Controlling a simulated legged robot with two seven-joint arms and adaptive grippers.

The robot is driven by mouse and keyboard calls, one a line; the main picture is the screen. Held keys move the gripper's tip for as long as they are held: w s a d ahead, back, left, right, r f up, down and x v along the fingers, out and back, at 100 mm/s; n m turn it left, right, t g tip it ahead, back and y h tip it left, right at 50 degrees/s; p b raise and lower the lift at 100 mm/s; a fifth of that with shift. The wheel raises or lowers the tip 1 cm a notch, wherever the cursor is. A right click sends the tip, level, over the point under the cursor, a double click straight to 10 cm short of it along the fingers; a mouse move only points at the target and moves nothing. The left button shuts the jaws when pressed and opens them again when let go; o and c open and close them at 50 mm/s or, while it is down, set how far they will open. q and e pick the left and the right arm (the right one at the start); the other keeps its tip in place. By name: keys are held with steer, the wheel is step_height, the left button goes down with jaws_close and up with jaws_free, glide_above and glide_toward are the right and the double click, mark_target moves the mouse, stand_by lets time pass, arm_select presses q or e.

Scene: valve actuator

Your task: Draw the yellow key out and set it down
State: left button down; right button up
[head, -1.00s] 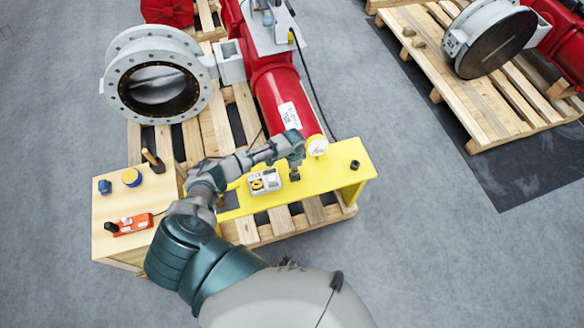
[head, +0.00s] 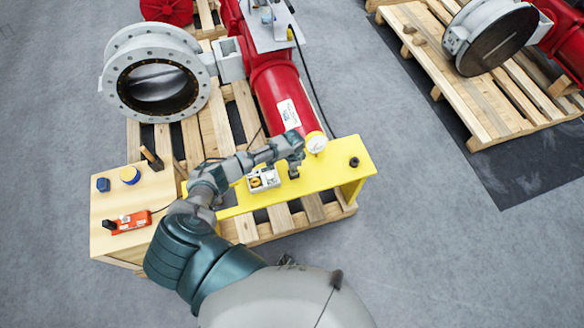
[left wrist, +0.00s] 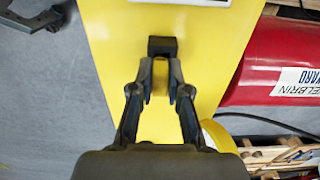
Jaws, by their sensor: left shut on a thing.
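My left gripper (head: 294,168) is over the yellow bench (head: 320,178), just right of a small light-grey box (head: 264,180). In the left wrist view my left gripper (left wrist: 160,92) has its two fingers closed on a narrow, darker yellow piece, which looks like the yellow key (left wrist: 159,74). A black block (left wrist: 162,46) shows just beyond the fingertips. I cannot tell whether the key is still seated in it. In the head view the key is hidden by the gripper. My right gripper is not in view.
A white round gauge (head: 316,142) and red cylinder (head: 275,90) stand close behind the gripper. A black knob (head: 354,163) is on the bench's right. A wooden box (head: 165,190) at left holds an orange tool (head: 132,222) and small items, with bare top between them.

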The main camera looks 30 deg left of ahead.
arm_select(q)
steer(key=shift+d+f, duration=0.1)
steer(key=shift+f, duration=0.15)
steer(key=c, duration=1.1)
jaws_free()
steer(key=shift+o, duration=0.2)
steer(key=shift+a, duration=0.3)
step_height(320, 180, up, 12)
steer(key=shift+f, duration=0.15)
